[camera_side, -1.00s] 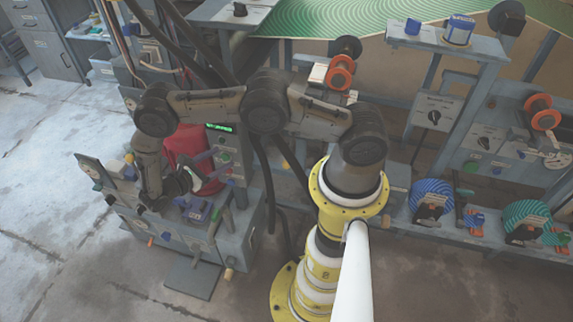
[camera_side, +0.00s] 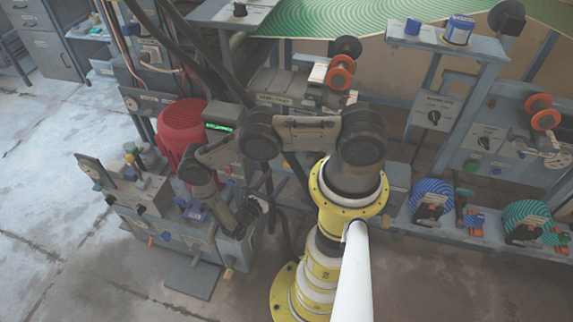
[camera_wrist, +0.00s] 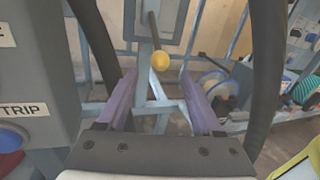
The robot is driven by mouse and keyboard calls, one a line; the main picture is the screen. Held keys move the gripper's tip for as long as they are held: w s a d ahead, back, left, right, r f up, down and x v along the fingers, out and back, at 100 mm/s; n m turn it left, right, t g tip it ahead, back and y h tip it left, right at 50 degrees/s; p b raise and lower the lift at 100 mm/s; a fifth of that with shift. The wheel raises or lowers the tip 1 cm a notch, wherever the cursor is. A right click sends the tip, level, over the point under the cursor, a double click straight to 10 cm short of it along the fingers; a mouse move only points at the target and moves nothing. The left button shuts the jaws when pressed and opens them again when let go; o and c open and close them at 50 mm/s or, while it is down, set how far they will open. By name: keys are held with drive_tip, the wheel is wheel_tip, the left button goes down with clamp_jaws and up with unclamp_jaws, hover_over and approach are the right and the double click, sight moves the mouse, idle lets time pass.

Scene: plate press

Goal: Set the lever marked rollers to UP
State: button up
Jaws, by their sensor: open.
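A lever with a yellow ball knob (camera_wrist: 160,61) and a thin dark shaft (camera_wrist: 153,30) shows in the wrist view. The knob appears below the shaft's mounting plate (camera_wrist: 160,20) in that picture. I can read no marking on it, so I cannot tell whether it is the rollers lever or which setting it is at. My gripper (camera_wrist: 158,96) is open, with its two purple fingers left and right of the knob's line and nothing gripped. In the side view my gripper (camera_side: 258,204) is at the right end of the low console (camera_side: 170,220); its fingers are hard to make out.
A grey panel marked TRIP (camera_wrist: 25,100) with a blue button (camera_wrist: 12,138) stands close on the left in the wrist view. Dark hoses (camera_wrist: 268,70) run along both sides there. In the side view a red drum-like object (camera_side: 183,125) stands behind my forearm.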

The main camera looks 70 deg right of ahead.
sight(284, 167)
drive_tip(key=x, duration=0.7)
drive_tip(key=shift+d, duration=0.2)
clamp_jaws()
idle(1.2)
